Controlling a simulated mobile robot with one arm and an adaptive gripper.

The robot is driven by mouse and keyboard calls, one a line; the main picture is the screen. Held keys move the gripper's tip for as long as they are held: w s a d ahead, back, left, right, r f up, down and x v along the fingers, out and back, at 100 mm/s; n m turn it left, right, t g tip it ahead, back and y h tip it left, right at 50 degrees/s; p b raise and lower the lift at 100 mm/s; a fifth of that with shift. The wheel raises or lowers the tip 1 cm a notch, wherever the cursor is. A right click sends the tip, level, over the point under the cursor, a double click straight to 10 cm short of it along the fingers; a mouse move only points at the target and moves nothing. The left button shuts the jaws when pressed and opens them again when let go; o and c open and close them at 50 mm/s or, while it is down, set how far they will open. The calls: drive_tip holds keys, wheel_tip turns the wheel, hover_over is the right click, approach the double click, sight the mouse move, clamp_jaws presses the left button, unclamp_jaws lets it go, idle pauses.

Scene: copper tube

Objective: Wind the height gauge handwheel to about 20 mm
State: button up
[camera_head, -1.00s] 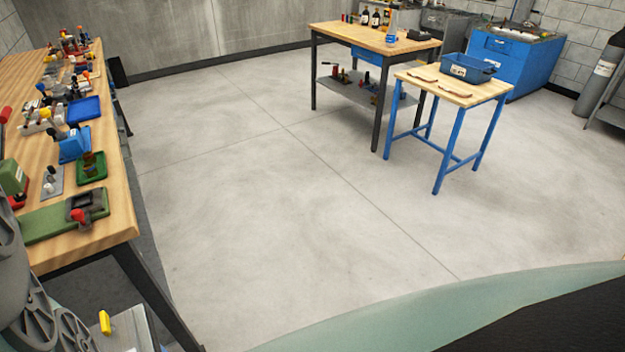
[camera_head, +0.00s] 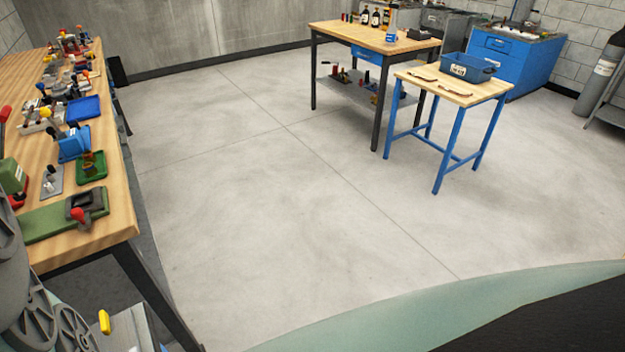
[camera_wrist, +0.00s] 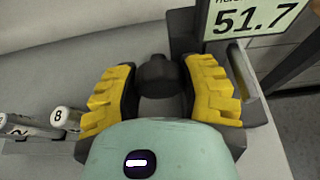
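In the wrist view a dark round knob (camera_wrist: 158,76), which looks like the handwheel of the height gauge, sits between the two yellow-padded fingers of my gripper (camera_wrist: 159,62). The fingers are spread to about the knob's width, one on each side. I cannot tell whether both pads touch it. A pale digital display (camera_wrist: 252,17) at the top right reads 51.7; its label above is cut off. The rest of the gauge is mostly hidden or out of frame. I cannot make out the gauge or my gripper in the head view.
In the wrist view, pale cylinders (camera_wrist: 65,118), one marked 8, lie left of my gripper. In the head view, a wooden bench (camera_head: 118,215) crowded with tools runs along the left. A blue-legged table (camera_head: 455,92) stands at right. The grey floor (camera_head: 250,200) between is clear.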

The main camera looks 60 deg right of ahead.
drive_tip(key=c, duration=0.4)
drive_tip(key=shift+n+t, duration=0.3)
drive_tip(key=shift+n, duration=0.3)
drive_tip(key=o, duration=0.9)
drive_tip(key=shift+s+d+r, duration=0.25)
drive_tip(key=shift+d+r, duration=0.1)
drive_tip(key=shift+d, duration=0.1)
drive_tip(key=shift+v, duration=5.4)
